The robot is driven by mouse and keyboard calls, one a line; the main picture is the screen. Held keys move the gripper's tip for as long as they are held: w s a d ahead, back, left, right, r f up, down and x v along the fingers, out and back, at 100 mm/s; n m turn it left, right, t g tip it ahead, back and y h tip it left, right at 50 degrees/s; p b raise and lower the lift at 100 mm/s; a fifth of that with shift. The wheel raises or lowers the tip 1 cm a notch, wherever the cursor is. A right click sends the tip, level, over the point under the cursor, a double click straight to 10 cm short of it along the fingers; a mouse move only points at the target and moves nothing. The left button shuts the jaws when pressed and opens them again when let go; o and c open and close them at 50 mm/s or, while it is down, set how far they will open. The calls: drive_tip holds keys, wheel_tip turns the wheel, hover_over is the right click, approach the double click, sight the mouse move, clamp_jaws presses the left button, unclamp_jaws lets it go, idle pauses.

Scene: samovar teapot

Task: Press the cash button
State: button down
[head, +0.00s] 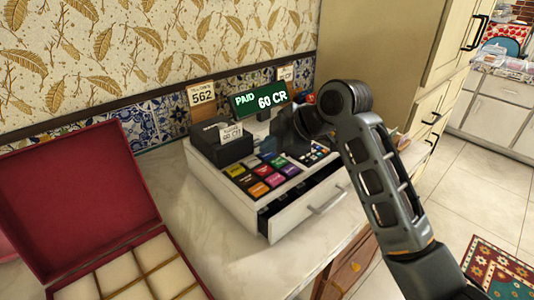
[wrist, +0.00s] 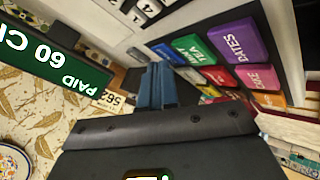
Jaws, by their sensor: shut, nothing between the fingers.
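The white cash register (head: 213,193) stands on the counter, with its drawer (head: 312,210) partly open at the front. Its green display (head: 262,99) reads "PAID 60 CR". Coloured keys (head: 263,172) fill the middle of its top, and a smaller keypad (head: 315,153) lies to their right. I cannot pick out a key marked cash. My gripper (wrist: 158,72) is shut and empty, its fingers pointing over the register top. In the wrist view the purple DATES key (wrist: 232,43) and a green TEA key (wrist: 193,48) lie right of the fingers; contact cannot be told.
A black receipt printer (head: 222,150) with a paper slip stands at the register's back left. Cards, one reading 562 (head: 202,95), stand behind. An open red box (head: 75,195) with cream compartments lies at left. Bare marble counter (head: 230,268) shows in front.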

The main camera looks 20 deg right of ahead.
sight(270, 157)
drive_tip(key=shift+r, duration=0.15)
drive_tip(key=shift+r+p, duration=0.65)
wheel_tip(270, 157, up, 5)
drive_tip(key=p, duration=0.4)
idle(0.9)
